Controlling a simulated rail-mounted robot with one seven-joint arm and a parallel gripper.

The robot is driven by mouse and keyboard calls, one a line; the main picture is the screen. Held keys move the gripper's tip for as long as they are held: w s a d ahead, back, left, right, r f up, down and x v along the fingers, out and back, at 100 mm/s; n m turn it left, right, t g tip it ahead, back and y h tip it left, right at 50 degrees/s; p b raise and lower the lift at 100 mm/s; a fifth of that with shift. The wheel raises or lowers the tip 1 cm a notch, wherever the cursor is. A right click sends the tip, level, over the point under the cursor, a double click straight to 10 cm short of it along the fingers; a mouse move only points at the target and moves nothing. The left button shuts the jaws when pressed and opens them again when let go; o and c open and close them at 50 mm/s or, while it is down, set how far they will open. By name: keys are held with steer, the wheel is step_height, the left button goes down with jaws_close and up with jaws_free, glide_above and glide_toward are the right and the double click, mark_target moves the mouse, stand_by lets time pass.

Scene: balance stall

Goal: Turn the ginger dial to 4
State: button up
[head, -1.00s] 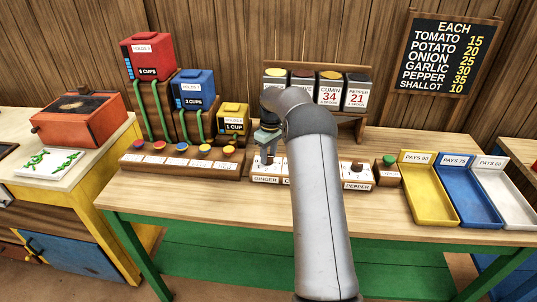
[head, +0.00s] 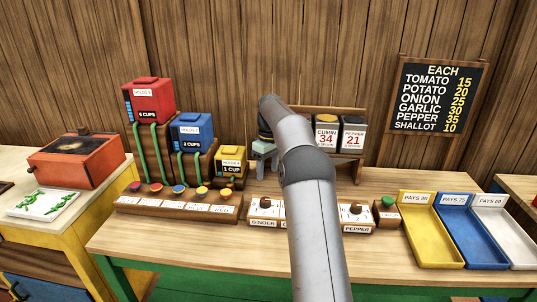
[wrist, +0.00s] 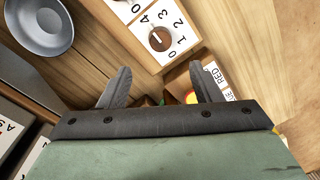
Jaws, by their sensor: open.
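The ginger dial (head: 265,203) is a brown knob on a white plate, at the left end of the dial row on the table, above its "GINGER" label. In the wrist view a brown knob (wrist: 160,38) with a pale pointer line sits on a numbered white plate; it appears to be the ginger dial. I cannot surely tell which number it points at. My gripper (head: 261,170) is open and empty above and behind the ginger dial, apart from it. In the wrist view my two dark fingers (wrist: 162,86) stand wide apart with nothing between them. My arm hides the middle dials.
The pepper dial (head: 356,211) and a green button (head: 387,202) are to the right. A row of coloured buttons (head: 180,206) is to the left. The spice rack (head: 350,139) stands behind. A yellow tray (head: 432,228) lies far right. A grey dish (wrist: 40,27) shows in the wrist view.

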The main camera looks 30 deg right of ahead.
steer(key=r, duration=0.6)
steer(key=shift+w+d+p, duration=0.1)
steer(key=shift+d+p, duration=0.1)
steer(key=shift+p, duration=0.2)
steer(key=s+a+r+m+h, duration=0.1)
steer(key=s+a+r+m, duration=0.15)
steer(key=s+a, duration=1.3)
steer(key=s+a+f, duration=0.1)
steer(key=s+f, duration=0.2)
steer(key=s, duration=0.5)
steer(key=s+a+f+m, duration=0.1)
steer(key=s+a+f, duration=0.1)
steer(key=s, duration=0.7)
steer(key=s+a+f+m+t, duration=0.1)
steer(key=s+f, duration=0.3)
steer(key=s, duration=0.4)
steer(key=shift+s+a+f, duration=0.35)
steer(key=shift+s+a, duration=0.05)
steer(key=shift+a, duration=0.3)
steer(key=shift+m, duration=0.25)
